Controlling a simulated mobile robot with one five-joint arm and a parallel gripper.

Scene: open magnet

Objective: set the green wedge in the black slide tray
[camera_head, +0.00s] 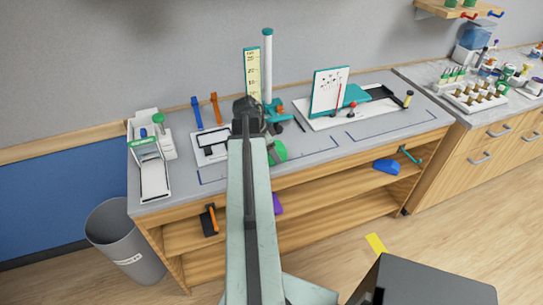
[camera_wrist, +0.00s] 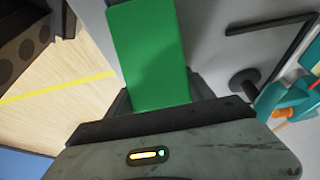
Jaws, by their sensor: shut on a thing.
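The green wedge (camera_head: 279,151) shows beside the end of my arm, over the front part of the grey bench. In the wrist view the wedge (camera_wrist: 155,55) stands out from my gripper (camera_wrist: 160,102), which is shut on it. My arm hides most of the gripper in the head view. A black frame on a pale plate (camera_head: 213,147) lies on the bench just left of my arm. A long black tray-like piece (camera_head: 394,96) lies on the white board at the right. I cannot tell for sure which one is the slide tray.
A teal stand with a white post (camera_head: 267,65) rises behind my gripper. A white device (camera_head: 152,165) stands at the bench's left end. A white panel (camera_head: 329,92) stands on the right board. The bench front between has bare room (camera_head: 330,158). A grey bin (camera_head: 125,240) stands at the left.

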